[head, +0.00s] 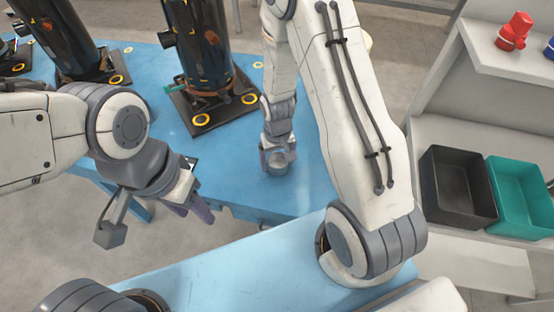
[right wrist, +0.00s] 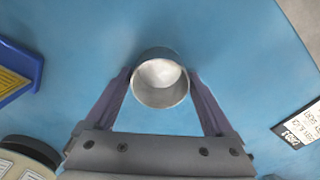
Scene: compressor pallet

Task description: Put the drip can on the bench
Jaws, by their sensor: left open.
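The drip can (right wrist: 160,82) is a small, round, open-topped metal cup. In the right wrist view it sits between the two fingers of my right gripper (right wrist: 160,76), which touch its sides. In the head view the can (head: 279,163) is at the tip of my right gripper (head: 277,155), over the front part of the blue surface (head: 235,165). I cannot tell whether its base touches that surface. My left gripper (head: 196,207) is open and empty, hanging near the front left edge of the blue surface.
A black compressor (head: 197,45) on a dark base plate stands behind the can, and another (head: 58,38) is further left. On the right, a grey shelf holds a black bin (head: 456,187), a teal bin (head: 520,195) and a red object (head: 513,32). A white label (right wrist: 300,122) lies right of the can.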

